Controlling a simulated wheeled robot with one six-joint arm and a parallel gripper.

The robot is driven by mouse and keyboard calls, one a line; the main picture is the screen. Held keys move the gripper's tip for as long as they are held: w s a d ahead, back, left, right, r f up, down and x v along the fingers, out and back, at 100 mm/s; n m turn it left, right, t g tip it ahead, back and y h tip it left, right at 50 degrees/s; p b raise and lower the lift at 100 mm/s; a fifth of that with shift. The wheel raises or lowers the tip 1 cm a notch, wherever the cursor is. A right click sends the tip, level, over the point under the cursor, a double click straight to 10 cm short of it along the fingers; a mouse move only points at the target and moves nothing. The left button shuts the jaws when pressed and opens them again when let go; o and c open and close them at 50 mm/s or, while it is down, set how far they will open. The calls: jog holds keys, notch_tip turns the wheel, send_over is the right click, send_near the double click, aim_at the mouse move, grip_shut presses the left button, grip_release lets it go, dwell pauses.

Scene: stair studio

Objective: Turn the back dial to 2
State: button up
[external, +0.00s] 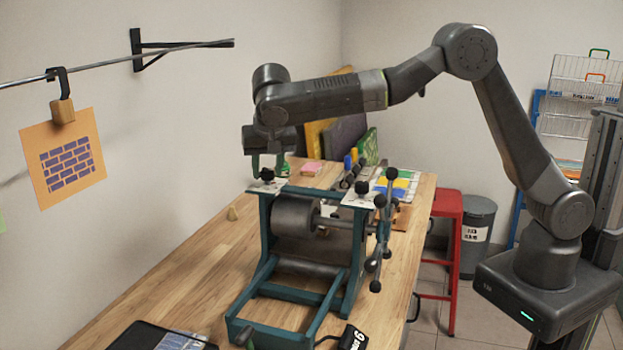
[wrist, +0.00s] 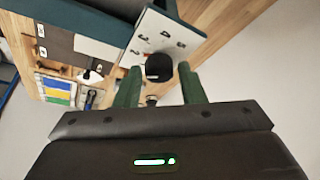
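The teal press (external: 262,215) stands on the wooden table, with a black dial on a white plate on top of each side frame. My gripper (external: 268,168) points down over the back dial (external: 267,175), on the side nearer the wall. In the wrist view the black back dial (wrist: 159,67) lies between the two green fingertips, with gaps showing at both sides. The fingers are open; I cannot tell how deep they reach. The dial's setting cannot be told. The other dial (external: 361,187) is to the right.
The press's handwheel (external: 380,230) with ball-ended spokes sticks out at the right. A rail with a hanging orange print (external: 63,170) is at the left. A red stool (external: 447,230) stands beside the table.

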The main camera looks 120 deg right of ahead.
jog(key=shift+o, duration=1)
jog(key=s+b+v, duration=0.1)
jog(key=v, duration=1.2)
jog(key=shift+w+r, duration=0.45)
jog(key=shift+w, duration=0.05)
jog(key=shift+f, duration=0.1)
jog(key=p+x, duration=0.1)
jog(key=x, duration=1.2)
jog(key=shift+f, duration=0.4)
jog(key=shift+r, duration=0.1)
